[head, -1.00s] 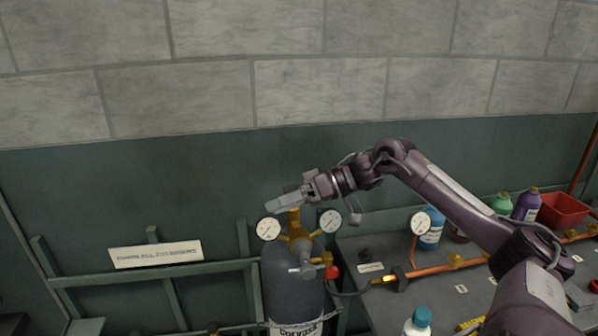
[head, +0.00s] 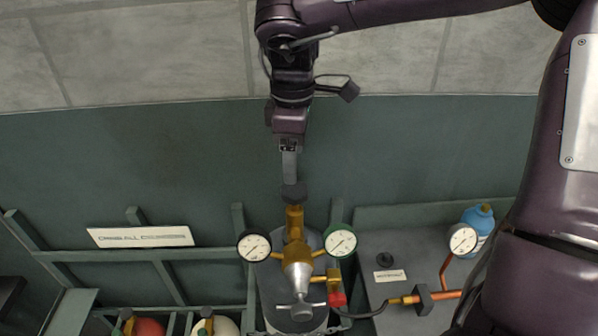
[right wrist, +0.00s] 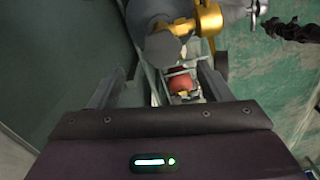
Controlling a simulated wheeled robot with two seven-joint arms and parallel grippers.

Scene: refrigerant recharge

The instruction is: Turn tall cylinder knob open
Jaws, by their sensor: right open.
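The tall dark grey cylinder (head: 270,300) stands upright at the lower middle of the head view. A brass valve (head: 294,222) with two round gauges sits on its top, and a dark round knob (head: 293,192) caps the valve. My right gripper (head: 290,180) points down from above, its fingertips at the knob; contact cannot be told. In the right wrist view the dark knob (right wrist: 163,48) lies ahead of and between the spread fingers (right wrist: 160,80). The right gripper is open. My left gripper is not in view.
A green-rimmed gauge (head: 341,241) and a white gauge (head: 254,246) flank the valve. A silver T-handle (head: 300,308) juts out in front. A grey bench (head: 385,300) with copper pipe is to the right. A sign (head: 140,236) hangs on the rack at left.

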